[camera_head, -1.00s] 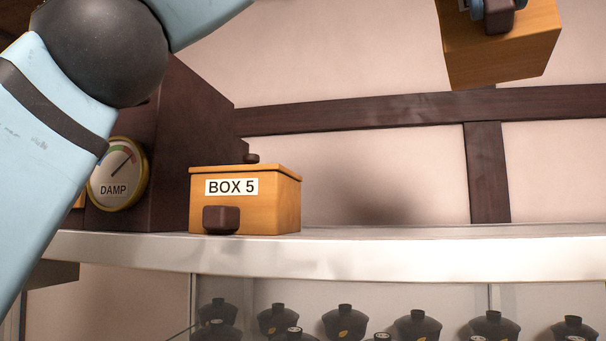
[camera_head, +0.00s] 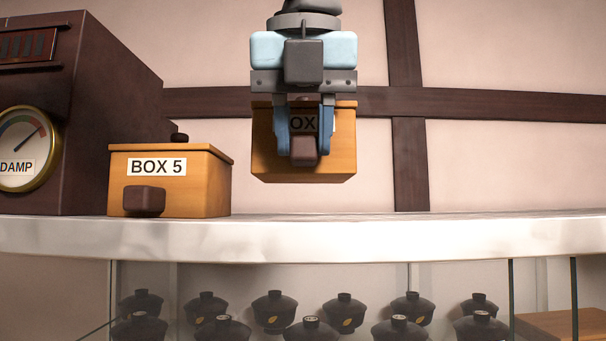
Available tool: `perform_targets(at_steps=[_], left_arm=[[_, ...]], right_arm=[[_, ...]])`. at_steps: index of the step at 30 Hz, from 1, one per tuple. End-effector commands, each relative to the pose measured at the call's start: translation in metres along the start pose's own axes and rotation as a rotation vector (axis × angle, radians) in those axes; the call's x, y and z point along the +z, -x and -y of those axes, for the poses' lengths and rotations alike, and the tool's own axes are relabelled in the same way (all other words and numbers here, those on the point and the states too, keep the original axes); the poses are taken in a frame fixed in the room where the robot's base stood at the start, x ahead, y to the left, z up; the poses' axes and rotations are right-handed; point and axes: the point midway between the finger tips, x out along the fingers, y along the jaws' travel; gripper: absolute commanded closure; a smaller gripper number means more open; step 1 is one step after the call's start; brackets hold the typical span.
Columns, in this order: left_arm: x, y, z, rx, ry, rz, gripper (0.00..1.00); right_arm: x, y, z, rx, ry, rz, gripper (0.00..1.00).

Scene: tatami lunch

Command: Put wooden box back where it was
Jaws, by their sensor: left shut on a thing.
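A wooden box (camera_head: 341,160) hangs in the air above the shelf, right of a second box. My left gripper (camera_head: 304,150) is shut on the dark knob on its front, and the fingers cover most of its label, of which only "OX" shows. The box is apart from the shelf top (camera_head: 400,233), with wall showing beneath it. A second wooden box labelled BOX 5 (camera_head: 200,190) stands upright on the shelf to the left. My right gripper does not show.
A dark cabinet with a DAMP gauge (camera_head: 28,150) stands at the left, beside BOX 5. The shelf top right of BOX 5 is clear. Several dark lidded bowls (camera_head: 274,311) sit behind glass below. Dark beams (camera_head: 480,105) cross the wall.

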Motion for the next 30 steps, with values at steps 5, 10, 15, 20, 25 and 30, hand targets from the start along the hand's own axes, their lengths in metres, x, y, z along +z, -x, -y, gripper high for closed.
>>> perform_targets(at_steps=[5,10,15,20,25,30], left_arm=[[-0.005,-0.012,0.000,0.000,0.000,0.001,1.00],[-0.015,-0.035,0.000,0.001,-0.001,0.001,1.00],[-0.018,-0.043,0.000,-0.001,0.001,0.002,1.00],[-0.018,-0.043,0.000,-0.001,0.001,0.002,1.00],[-0.019,-0.046,0.000,-0.001,0.000,0.001,0.64],[-0.019,-0.045,0.000,-0.001,0.000,0.001,0.45]], right_arm=[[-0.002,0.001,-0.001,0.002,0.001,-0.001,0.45],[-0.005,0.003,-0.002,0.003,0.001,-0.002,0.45],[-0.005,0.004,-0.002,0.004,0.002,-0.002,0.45],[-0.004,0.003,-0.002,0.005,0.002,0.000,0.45],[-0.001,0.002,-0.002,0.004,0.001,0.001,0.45],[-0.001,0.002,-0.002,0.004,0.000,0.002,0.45]])
